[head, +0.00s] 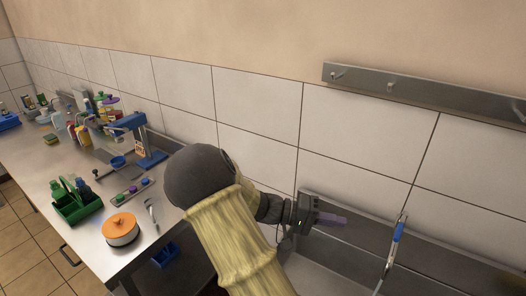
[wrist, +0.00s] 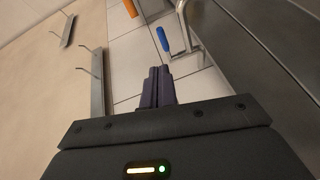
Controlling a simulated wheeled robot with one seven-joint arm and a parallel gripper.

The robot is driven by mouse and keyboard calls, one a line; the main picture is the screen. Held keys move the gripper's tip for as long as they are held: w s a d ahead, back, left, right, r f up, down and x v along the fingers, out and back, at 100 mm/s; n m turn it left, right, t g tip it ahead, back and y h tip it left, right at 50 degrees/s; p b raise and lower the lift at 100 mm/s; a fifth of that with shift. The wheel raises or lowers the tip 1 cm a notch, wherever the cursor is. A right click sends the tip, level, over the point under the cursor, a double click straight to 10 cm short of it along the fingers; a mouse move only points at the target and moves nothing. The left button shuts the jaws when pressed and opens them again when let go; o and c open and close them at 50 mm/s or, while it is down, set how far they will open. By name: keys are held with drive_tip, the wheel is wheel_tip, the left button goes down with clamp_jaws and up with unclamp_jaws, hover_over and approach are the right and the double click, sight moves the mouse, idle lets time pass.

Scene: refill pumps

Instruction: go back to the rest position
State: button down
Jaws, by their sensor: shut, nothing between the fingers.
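My gripper (head: 330,219) is at the end of my arm, over the sink area beside the tiled wall in the head view. In the wrist view my gripper (wrist: 157,72) has its two dark fingers together with nothing between them. It is apart from the counter items. My arm, in a yellowish sleeve, crosses the lower middle of the head view and hides part of the counter and sink.
A blue-handled tap or sprayer (head: 397,232) stands to the right. A hook rail (head: 430,93) is on the wall. The steel counter (head: 85,165) at left holds a green caddy (head: 77,205), an orange-topped container (head: 121,228), a blue stand (head: 151,158) and several bottles.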

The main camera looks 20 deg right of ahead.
drive_tip(key=s+a+f+n+t+y, duration=0.2)
drive_tip(key=s+a+f+n+y, duration=0.1)
drive_tip(key=s+a+f+y, duration=0.35)
drive_tip(key=w+a+r+n+t+y, duration=0.2)
drive_tip(key=a+t+y, duration=0.5)
drive_tip(key=a, duration=0.5)
drive_tip(key=shift+a+n+t+y, duration=0.35)
drive_tip(key=shift+n+y, duration=0.3)
drive_tip(key=shift+n, duration=0.25)
drive_tip(key=shift+w, duration=0.15)
